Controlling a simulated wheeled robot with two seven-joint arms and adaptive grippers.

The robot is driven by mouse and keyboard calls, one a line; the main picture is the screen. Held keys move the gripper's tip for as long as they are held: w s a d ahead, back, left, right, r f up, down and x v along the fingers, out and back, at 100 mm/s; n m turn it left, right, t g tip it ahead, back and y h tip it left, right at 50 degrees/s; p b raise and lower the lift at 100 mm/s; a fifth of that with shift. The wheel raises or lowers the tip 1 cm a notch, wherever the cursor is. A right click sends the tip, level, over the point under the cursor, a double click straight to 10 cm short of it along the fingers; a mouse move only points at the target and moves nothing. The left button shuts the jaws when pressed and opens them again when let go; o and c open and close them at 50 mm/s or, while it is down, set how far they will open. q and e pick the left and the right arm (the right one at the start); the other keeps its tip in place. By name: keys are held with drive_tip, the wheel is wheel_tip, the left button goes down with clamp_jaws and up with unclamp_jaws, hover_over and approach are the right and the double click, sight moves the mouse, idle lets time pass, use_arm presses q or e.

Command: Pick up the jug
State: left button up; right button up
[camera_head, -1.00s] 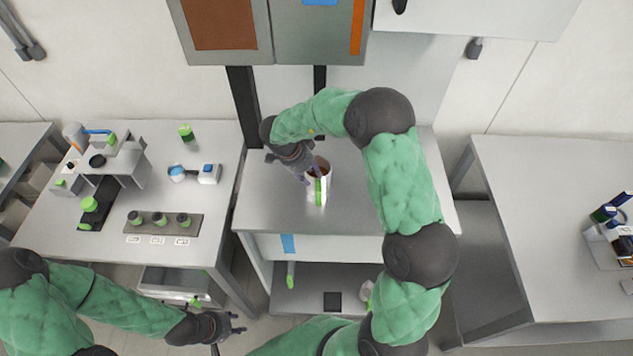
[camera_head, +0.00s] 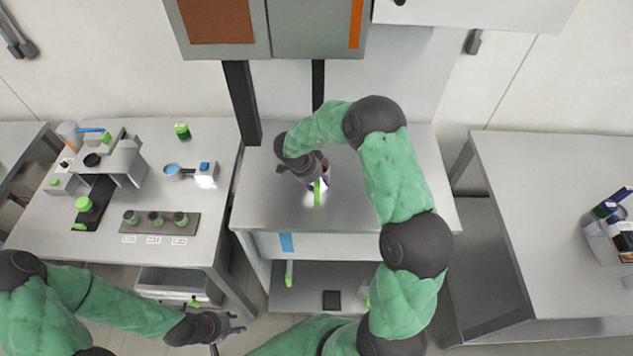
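The jug (camera_head: 317,192), a small shiny vessel with a bright green strip facing me, stands on the middle table. My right gripper (camera_head: 318,168) reaches in from behind and to the left, and its fingers are at the jug's upper part. They cover most of the jug's top and sides. I cannot tell whether they are closed on it. My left gripper (camera_head: 236,323) is low in front of the left table, far from the jug. Its fingers look apart, with nothing between them.
The middle table (camera_head: 265,205) is otherwise clear. The left table (camera_head: 60,225) holds a coffee machine (camera_head: 128,160), a rack of several small cups (camera_head: 158,222), a green-lidded jar (camera_head: 182,131) and a small scale-like device (camera_head: 206,178). The right table (camera_head: 530,200) has a caddy (camera_head: 606,240) at its right.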

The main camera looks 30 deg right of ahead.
clamp_jaws()
